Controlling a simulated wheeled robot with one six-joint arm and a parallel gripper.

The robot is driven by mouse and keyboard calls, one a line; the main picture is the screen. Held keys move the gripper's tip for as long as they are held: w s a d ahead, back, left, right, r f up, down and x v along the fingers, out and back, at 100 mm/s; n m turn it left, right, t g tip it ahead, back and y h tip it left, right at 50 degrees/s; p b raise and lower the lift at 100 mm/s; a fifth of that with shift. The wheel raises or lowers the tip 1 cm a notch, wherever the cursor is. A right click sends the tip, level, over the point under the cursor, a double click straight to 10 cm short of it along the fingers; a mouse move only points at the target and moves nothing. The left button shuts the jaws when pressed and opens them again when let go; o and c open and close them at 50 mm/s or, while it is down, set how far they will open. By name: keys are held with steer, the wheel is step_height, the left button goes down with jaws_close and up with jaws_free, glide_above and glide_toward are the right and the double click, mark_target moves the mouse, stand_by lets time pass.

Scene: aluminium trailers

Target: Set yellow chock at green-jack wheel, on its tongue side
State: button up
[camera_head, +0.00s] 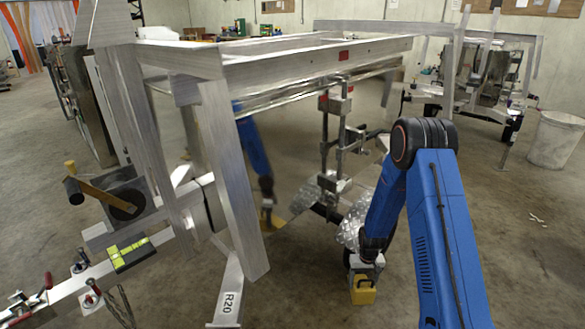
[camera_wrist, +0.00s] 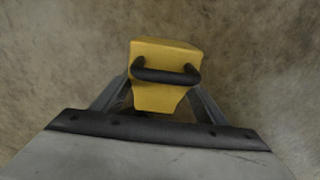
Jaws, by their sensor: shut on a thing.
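My gripper (camera_head: 364,272) is shut on the yellow chock (camera_head: 363,291) at the lower middle right of the head view. The wrist view shows the chock (camera_wrist: 165,85) between my gripper's two fingers (camera_wrist: 160,98), with its black bar handle facing the camera. The chock is close to the concrete floor; I cannot tell whether it touches. A trailer tongue (camera_head: 70,291) runs to the lower left, with a yellow-green piece (camera_head: 130,254) on it. I cannot make out a green jack or its wheel for certain.
Another trailer (camera_head: 480,85) and a white bin (camera_head: 556,138) stand right.

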steer(key=r, duration=0.2)
steer(key=w+r, duration=0.1)
steer(key=r, duration=0.2)
steer(key=shift+w+d+r, duration=0.1)
steer(key=shift+w+r, duration=0.05)
steer(key=shift+r, duration=0.1)
steer(key=shift+f, duration=0.15)
